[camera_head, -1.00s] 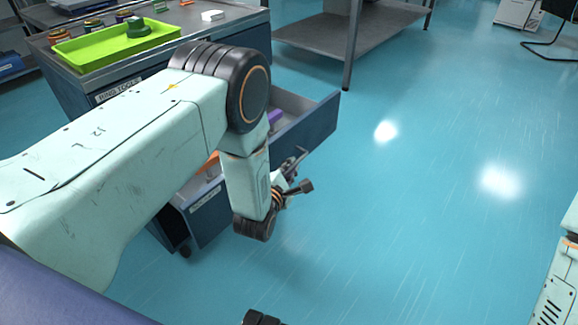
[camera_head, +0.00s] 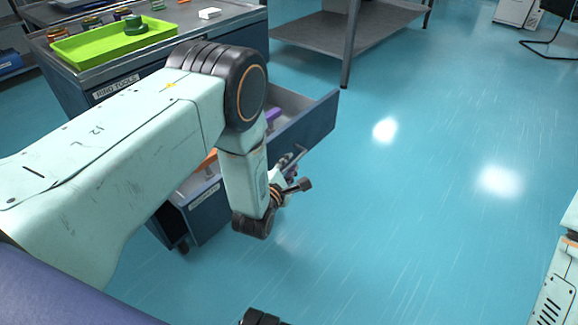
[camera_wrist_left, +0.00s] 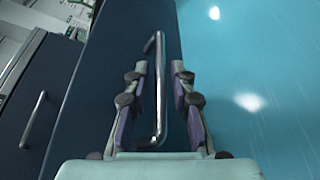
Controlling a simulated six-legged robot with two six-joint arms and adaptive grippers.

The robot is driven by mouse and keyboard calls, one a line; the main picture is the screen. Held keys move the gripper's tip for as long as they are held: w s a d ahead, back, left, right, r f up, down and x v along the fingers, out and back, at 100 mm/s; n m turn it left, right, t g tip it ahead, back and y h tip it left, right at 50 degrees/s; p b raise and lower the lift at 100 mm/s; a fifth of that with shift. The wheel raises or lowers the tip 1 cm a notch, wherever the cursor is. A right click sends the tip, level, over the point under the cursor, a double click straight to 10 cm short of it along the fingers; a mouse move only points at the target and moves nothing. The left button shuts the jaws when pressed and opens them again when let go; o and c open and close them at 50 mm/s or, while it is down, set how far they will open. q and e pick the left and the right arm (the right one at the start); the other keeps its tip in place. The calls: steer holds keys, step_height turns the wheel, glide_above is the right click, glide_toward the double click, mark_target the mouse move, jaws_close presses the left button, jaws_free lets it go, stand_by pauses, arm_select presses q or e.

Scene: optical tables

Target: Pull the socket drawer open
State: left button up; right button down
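A dark blue drawer (camera_head: 312,128) stands out from the cabinet, with its open top showing purple and orange items inside. Its label is too small to read. Its metal bar handle (camera_wrist_left: 159,90) runs lengthwise between the two fingers of my left gripper (camera_wrist_left: 160,85) in the left wrist view. The fingers are apart, one on each side of the bar, with a gap showing on both sides. In the head view my left gripper (camera_head: 295,172) is at the outer face of the drawer, partly hidden by my left wrist. My arm covers the middle of the drawer.
The cabinet top (camera_head: 178,22) carries a green tray (camera_head: 105,40) and small items. Another handle (camera_wrist_left: 34,120) is on a neighbouring dark front in the left wrist view. A grey shelf table (camera_head: 335,35) stands behind. The blue floor (camera_head: 420,200) to the right is clear.

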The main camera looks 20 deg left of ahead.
arm_select(q)
steer(key=shift+o, duration=0.6)
steer(key=v, duration=1.2)
